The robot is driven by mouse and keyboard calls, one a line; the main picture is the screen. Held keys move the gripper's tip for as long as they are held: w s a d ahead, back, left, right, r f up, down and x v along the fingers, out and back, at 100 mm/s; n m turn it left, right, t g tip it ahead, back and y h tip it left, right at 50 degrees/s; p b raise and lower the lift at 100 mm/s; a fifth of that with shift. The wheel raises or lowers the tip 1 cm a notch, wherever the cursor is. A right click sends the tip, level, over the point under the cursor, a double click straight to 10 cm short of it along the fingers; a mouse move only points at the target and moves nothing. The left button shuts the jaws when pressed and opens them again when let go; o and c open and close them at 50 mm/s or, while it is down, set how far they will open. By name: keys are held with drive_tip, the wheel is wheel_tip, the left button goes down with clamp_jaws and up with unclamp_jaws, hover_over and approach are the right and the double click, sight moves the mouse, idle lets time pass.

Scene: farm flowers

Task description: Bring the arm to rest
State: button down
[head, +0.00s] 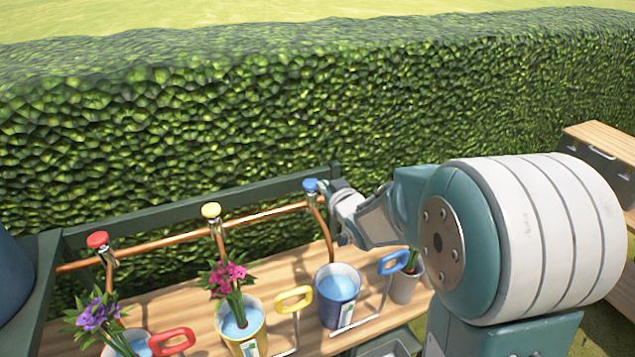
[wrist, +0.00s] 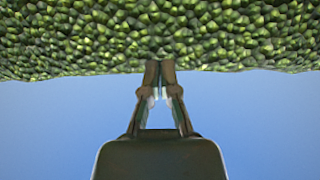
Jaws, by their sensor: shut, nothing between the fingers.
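My arm reaches in from the right in the head view, and my gripper (head: 334,194) is at its far end, close to the blue tap knob (head: 311,185) on the copper pipe. I cannot tell whether it touches the knob. In the wrist view my gripper (wrist: 160,72) has its fingers together with nothing between them. Behind them are hedge and blue sky.
The wooden bench (head: 180,309) holds a blue pot (head: 337,310) with water, a yellow pot (head: 240,338) with pink flowers, and purple flowers (head: 97,313) at the left. Red (head: 97,240) and yellow (head: 211,210) knobs top other taps. A hedge (head: 200,130) stands behind.

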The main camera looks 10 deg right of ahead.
drive_tip(key=shift+s+d, duration=0.25)
drive_tip(key=shift+d, duration=0.4)
drive_tip(key=shift+a+r, duration=0.1)
drive_tip(key=s+r+m+g+h, duration=0.2)
drive_tip(key=s+g, duration=0.7)
drive_tip(key=s, duration=2.2)
wheel_tip(320, 180, up, 2)
drive_tip(key=shift+s+a+r+h, duration=0.15)
drive_tip(key=shift+a+h, duration=0.1)
drive_tip(key=shift+h, duration=0.25)
